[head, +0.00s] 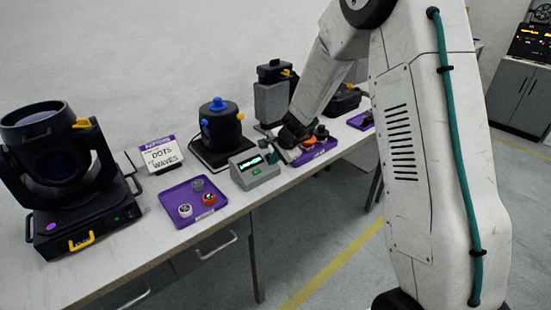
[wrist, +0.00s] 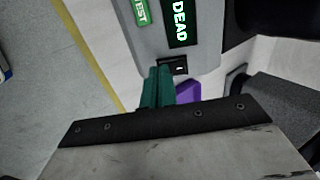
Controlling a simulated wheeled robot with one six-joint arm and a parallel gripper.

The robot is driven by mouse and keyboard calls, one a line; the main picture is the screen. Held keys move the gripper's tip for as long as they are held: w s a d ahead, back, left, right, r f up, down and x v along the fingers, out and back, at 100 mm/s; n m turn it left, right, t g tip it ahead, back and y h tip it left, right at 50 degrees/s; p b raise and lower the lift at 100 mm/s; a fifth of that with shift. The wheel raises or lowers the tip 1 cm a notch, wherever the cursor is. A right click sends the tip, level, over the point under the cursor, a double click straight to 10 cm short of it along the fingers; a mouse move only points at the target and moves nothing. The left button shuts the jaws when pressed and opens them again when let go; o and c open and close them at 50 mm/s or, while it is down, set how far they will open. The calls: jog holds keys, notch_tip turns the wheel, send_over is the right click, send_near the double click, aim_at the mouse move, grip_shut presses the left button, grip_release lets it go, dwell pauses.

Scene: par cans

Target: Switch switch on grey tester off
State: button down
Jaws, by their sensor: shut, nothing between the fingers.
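The grey tester (head: 256,170) stands on the bench in the head view, with a lit display and a green button on its face. In the wrist view, the tester (wrist: 205,50) fills the top, its display (wrist: 181,22) reads DEAD, and its green TEST button (wrist: 141,12) is at the upper left. A small black switch (wrist: 180,67) shows below the display. My gripper (wrist: 158,72) is shut and empty, its green fingertips just left of the switch; I cannot tell whether they touch it. In the head view my gripper (head: 271,156) is at the tester's right side.
A purple tray (head: 180,213) with several small parts lies left of the tester. Another purple tray (head: 318,153) lies to its right, partly behind my gripper. A black and blue device (head: 219,130) stands behind. A large black lamp (head: 60,170) stands at the left.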

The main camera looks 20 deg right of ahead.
jog(key=shift+f, duration=0.25)
jog(key=shift+r, duration=0.15)
jog(key=shift+r, duration=0.65)
jog(key=shift+s+r, duration=0.1)
jog(key=shift+r, duration=0.1)
jog(key=s+d+r, duration=0.3)
jog(key=s+r, duration=0.6)
jog(key=shift+s+r, duration=0.15)
jog(key=shift+s, duration=0.05)
